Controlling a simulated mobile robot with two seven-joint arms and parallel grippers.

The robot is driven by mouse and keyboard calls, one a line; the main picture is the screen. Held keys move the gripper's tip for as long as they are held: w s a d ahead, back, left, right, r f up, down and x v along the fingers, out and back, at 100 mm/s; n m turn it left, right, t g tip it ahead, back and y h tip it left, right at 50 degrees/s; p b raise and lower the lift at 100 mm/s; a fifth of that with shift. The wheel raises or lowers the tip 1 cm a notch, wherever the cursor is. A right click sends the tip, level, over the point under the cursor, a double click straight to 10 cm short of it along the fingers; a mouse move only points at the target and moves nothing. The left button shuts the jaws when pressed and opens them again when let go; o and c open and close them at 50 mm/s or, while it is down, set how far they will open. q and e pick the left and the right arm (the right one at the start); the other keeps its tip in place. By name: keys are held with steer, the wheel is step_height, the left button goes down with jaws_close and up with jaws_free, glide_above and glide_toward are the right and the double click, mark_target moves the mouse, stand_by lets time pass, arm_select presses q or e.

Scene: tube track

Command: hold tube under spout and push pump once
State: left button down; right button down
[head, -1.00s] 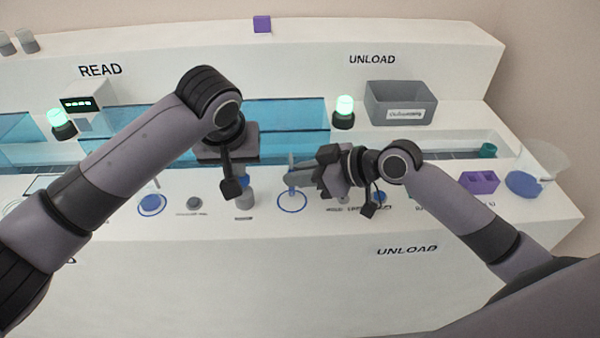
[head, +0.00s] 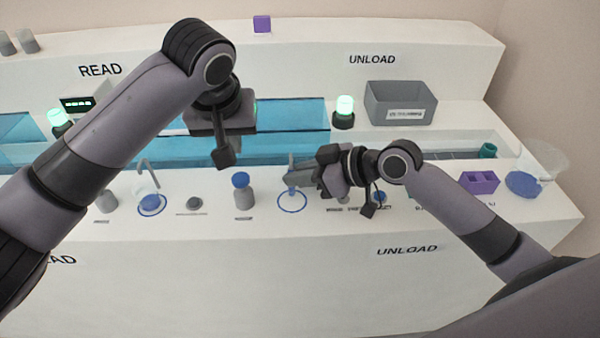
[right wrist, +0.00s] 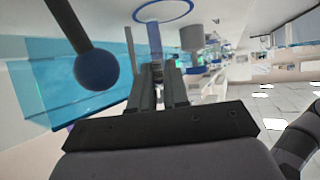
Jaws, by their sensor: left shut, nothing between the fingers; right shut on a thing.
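A clear bluish tube (head: 291,185) is upright over a blue ring mark (head: 292,201). My right gripper (head: 303,178) reaches in from the right and is shut on the tube; the right wrist view shows the tube (right wrist: 155,42) between its fingers. The tube is well to the right of the spout. My left gripper (head: 222,124) is shut and empty, raised above the counter between them. Its fingertips are mostly hidden.
A purple rack (head: 480,182) is at the right, a grey bin (head: 400,103) behind. The white counter front is clear.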

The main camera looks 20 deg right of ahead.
arm_select(q)
steer(key=shift+r, duration=0.1)
